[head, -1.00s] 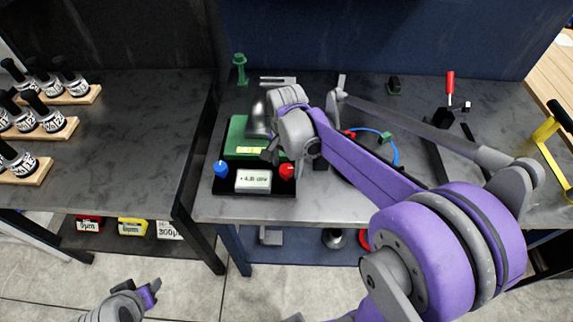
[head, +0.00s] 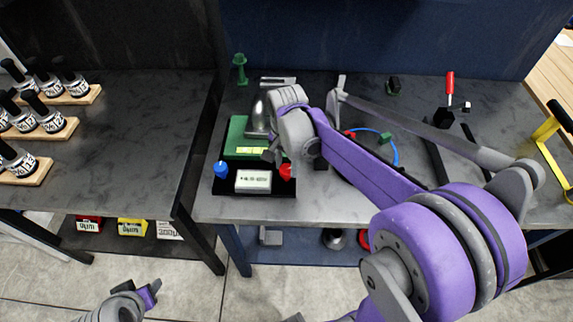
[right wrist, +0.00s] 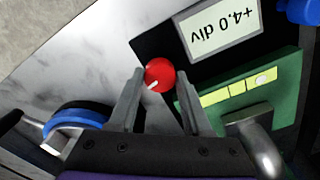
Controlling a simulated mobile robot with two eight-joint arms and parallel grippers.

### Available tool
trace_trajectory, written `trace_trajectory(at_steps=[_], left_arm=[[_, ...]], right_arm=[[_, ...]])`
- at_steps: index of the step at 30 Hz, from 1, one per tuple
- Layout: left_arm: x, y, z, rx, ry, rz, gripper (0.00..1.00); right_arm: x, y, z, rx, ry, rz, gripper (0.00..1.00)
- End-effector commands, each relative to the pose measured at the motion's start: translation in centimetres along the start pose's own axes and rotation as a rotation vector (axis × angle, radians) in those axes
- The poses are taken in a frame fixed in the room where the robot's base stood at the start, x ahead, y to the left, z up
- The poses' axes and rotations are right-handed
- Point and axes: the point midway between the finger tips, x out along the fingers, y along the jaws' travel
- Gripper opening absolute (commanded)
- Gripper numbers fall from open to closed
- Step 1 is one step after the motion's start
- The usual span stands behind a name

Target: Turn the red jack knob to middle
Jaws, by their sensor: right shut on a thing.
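The red jack knob (head: 286,171) is at the right front of the tilting positioner, beside its display (head: 253,181). In the right wrist view the knob (right wrist: 160,75) shows a white mark pointing to the lower left. My right gripper (right wrist: 159,80) is shut on the knob, a finger on each side. The display (right wrist: 222,28) appears upside down there and seems to read +4.0 div. The green positioner body (head: 237,136) lies behind the display. My left gripper (head: 150,293) is low at the left, away from the bench; its finger opening is unclear.
A blue knob (head: 221,169) sits left of the display. A metal dome (head: 259,115) stands on the green body, close to my right wrist. The bench front near the positioner (head: 320,208) is clear.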

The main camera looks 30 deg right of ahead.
Motion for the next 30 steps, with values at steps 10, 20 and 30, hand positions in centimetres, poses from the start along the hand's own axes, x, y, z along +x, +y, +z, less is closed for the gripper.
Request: trace_trajectory(at_steps=[10,20,30], left_arm=[[0.6,0.0,0.7,0.0,-0.007,0.0,0.5],[1.1,0.0,1.4,0.0,-0.012,0.0,0.5],[1.6,0.0,1.9,0.0,-0.017,0.0,0.5]], right_arm=[[0.1,0.0,0.0,-0.224,0.0,0.0,0.0],[0.0,0.0,0.0,-0.537,0.001,0.0,0.0],[0.0,0.0,0.0,-0.86,0.001,0.0,0.0]])
